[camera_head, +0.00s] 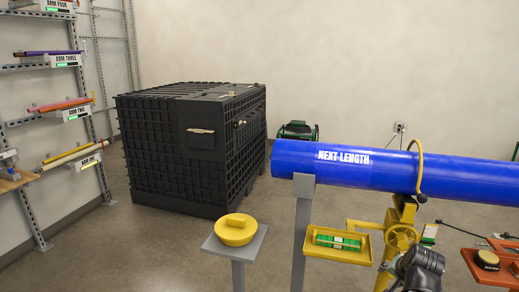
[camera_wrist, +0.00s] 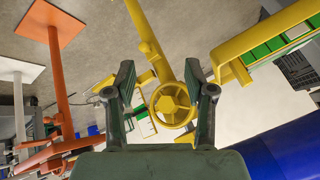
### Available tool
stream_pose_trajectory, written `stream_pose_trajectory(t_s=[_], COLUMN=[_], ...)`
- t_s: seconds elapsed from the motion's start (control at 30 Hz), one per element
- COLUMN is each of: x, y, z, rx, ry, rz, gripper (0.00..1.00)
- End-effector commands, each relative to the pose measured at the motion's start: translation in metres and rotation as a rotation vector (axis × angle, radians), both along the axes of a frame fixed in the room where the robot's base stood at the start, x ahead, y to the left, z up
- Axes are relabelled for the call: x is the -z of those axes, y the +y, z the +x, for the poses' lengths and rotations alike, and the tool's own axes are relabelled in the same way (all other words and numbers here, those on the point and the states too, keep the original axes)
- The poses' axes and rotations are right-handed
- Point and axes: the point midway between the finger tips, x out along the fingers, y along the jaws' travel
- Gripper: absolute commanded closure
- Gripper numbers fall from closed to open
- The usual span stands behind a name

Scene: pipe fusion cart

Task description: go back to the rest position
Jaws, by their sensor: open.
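My gripper (camera_wrist: 160,95) is open and empty in the wrist view, its two dark fingers spread apart. Beyond the fingers, a yellow handwheel (camera_wrist: 171,103) on a yellow stand shows between them. I cannot tell how far the fingers are from it. In the head view, a dark part of my arm (camera_head: 422,268) shows at the bottom right, in front of the yellow stand (camera_head: 398,218). The fingertips are not clear there.
A blue pipe (camera_head: 345,167) marked NEXT LENGTH rests on a grey post (camera_head: 301,225). A yellow tray (camera_head: 320,254) holds green items. A yellow cap (camera_head: 236,230) sits on a grey pedestal. A black crate (camera_head: 160,145) stands behind. An orange table (camera_head: 480,268) is at right.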

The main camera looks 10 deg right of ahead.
Motion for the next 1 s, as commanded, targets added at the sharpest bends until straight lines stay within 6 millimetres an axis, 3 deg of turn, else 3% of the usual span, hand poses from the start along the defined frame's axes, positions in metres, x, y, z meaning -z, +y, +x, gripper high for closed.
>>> stream_pose_trajectory(t_s=[0.1, 0.27, 0.47, 0.77, 1.0], x=[0.044, 0.099, 0.169, 0.259, 0.317], y=[0.025, 0.061, 0.112, 0.194, 0.255], z=[0.005, 0.006, -0.007, -0.051, -0.108], rx=[-0.082, -0.194, -0.344, -0.563, -0.717], ry=[0.096, 0.219, 0.377, 0.606, 0.786], rz=[0.019, 0.039, 0.070, 0.119, 0.157], gripper=[0.46, 0.46, 0.46, 0.46, 0.46])
